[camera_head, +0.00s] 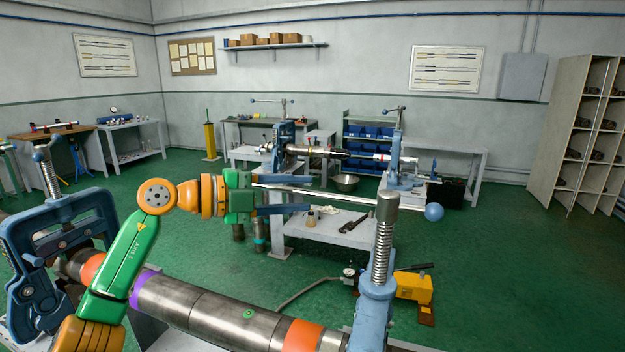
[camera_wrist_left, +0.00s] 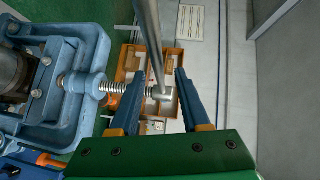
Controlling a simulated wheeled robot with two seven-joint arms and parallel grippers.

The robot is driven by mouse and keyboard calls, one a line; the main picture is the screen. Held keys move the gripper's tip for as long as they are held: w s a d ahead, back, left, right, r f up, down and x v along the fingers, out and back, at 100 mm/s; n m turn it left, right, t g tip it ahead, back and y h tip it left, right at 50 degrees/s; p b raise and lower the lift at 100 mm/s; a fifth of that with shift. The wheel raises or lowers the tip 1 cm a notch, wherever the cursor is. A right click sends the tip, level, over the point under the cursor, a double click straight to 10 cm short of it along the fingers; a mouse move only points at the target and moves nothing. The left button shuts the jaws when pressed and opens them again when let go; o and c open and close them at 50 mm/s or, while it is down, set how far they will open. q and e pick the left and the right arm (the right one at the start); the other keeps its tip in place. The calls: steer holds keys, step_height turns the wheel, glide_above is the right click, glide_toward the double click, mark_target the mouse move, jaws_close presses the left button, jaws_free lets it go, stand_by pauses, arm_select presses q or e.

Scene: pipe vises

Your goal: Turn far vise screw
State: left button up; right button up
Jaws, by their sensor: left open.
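The vise at the pipe's right end (camera_head: 374,305) is blue with an upright threaded screw (camera_head: 382,245). A long steel handle bar (camera_head: 345,199) runs by the screw's grey head and ends in a blue ball (camera_head: 434,212). My left gripper (camera_head: 309,194) is open left of the screw, its two blue fingers pointing along the bar, one on each side in the picture. In the left wrist view a steel bar (camera_wrist_left: 152,40) and a screw head (camera_wrist_left: 160,92) appear between the open fingers (camera_wrist_left: 155,85); contact cannot be told. My right gripper is out of view.
A thick pipe with coloured bands (camera_head: 215,312) lies across the front. Another blue vise (camera_head: 62,250) stands at its left end. A yellow pump (camera_head: 413,288) is on the floor. Behind stand benches and another vise pair (camera_head: 285,135). Green floor is clear at right.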

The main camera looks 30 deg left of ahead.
mark_target(305, 194)
arm_select(q)
steer(key=x, duration=0.3)
steer(key=shift+w+f, duration=0.1)
steer(key=shift+s+a, duration=0.1)
steer(key=shift+s, duration=0.15)
jaws_close()
stand_by(0.9)
